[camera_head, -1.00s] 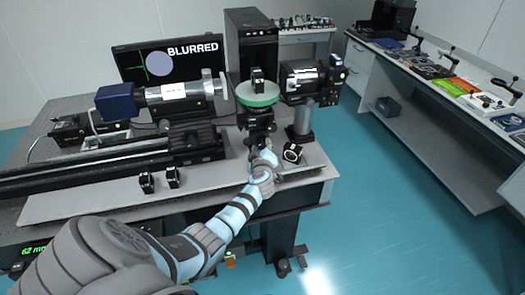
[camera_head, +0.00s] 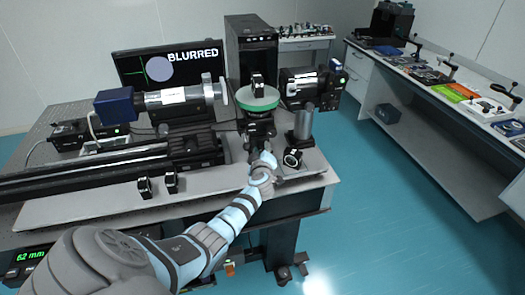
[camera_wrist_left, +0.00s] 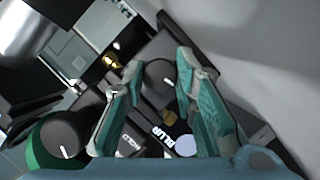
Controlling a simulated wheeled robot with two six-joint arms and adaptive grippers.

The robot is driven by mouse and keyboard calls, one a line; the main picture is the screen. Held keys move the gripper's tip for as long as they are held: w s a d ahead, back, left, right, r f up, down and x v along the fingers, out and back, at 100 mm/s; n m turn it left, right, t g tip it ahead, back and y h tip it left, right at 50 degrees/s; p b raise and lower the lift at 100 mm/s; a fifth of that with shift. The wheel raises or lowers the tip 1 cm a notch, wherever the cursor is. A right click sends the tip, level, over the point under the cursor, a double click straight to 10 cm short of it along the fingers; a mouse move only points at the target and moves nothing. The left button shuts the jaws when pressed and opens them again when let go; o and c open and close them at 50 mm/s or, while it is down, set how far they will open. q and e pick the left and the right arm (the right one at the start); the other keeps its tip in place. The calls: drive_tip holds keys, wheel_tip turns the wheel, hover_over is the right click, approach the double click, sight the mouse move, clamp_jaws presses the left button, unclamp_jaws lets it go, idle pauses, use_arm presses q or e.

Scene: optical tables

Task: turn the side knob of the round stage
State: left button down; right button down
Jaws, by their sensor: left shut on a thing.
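The round stage (camera_head: 258,97) has a green rim and stands on a dark mount (camera_head: 259,128) near the front of the optical table. A small black part (camera_head: 258,80) stands upright on it. My left gripper (camera_wrist_left: 157,85) is shut on this knob. In the head view the same gripper (camera_head: 264,158) reaches to the front of the stage's mount, and its fingertips are too small to make out. My right gripper is not in view.
A monitor (camera_head: 130,72) reads "BLURRED". A blue-ended tube (camera_head: 165,97) is left of the stage, a black camera-like unit (camera_head: 300,84) right of it. A small black mount (camera_head: 292,158) stands close right of my gripper. The floor (camera_head: 400,210) at the right is clear.

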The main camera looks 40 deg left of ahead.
use_arm(q)
drive_tip(key=shift+f+n+t+b, duration=0.2)
drive_tip(key=shift+n+t+b, duration=0.5)
drive_tip(key=shift+n, duration=0.4)
drive_tip(key=shift+n+t+b, duration=0.7)
drive_tip(key=shift+n+b, duration=0.7)
drive_tip(key=shift+b, duration=0.05)
drive_tip(key=c, duration=1.6)
unclamp_jaws()
drive_tip(key=shift+o, duration=0.2)
drive_tip(key=shift+s, duration=0.1)
drive_tip(key=v, duration=1.2)
